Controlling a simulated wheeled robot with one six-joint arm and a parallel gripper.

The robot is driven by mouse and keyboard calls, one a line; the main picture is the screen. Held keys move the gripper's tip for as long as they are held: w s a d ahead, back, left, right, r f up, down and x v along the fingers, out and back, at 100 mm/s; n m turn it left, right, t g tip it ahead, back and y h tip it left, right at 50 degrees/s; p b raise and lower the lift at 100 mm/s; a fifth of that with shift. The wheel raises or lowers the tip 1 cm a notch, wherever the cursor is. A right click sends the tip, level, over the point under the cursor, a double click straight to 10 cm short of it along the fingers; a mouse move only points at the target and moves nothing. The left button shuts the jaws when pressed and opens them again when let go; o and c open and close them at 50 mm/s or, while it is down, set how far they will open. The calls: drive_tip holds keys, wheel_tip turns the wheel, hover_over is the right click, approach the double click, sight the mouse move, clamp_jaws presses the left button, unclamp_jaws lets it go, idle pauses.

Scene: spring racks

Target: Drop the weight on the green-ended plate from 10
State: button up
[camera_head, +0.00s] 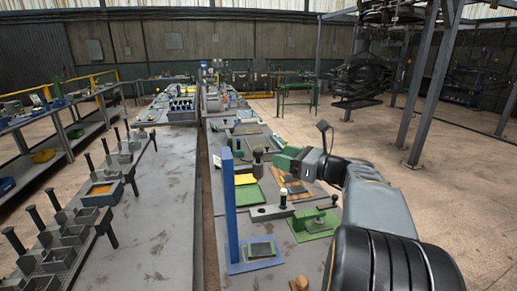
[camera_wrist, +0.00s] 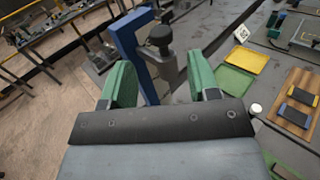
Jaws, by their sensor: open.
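A grey weight (camera_head: 258,157) with a black round knob stands just left of my gripper (camera_head: 283,160) in the head view. In the wrist view the weight (camera_wrist: 167,65) shows between and beyond the two green fingers of my gripper (camera_wrist: 160,85). The fingers are spread and hold nothing. A tall blue post (camera_head: 230,205) rises from a blue base (camera_head: 238,267) bearing a dark square plate (camera_head: 261,250). Any scale marks are too small to read. A wooden board (camera_wrist: 292,112) carries dark plates with coloured ends; I cannot tell which is green-ended.
A green tray (camera_wrist: 233,80) and a yellow tray (camera_wrist: 246,59) lie near the wooden board. A green fixture (camera_head: 315,222) and a grey block (camera_head: 270,213) stand near the blue base. A row of black-handled racks (camera_head: 75,235) lines the left bench.

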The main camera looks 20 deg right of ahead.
sight(262, 152)
drive_tip(key=p+x, duration=0.1)
drive_tip(key=x, duration=0.7)
drive_tip(key=shift+w+a, duration=0.25)
drive_tip(key=shift+c, duration=0.2)
drive_tip(key=shift+f, duration=0.15)
clamp_jaws()
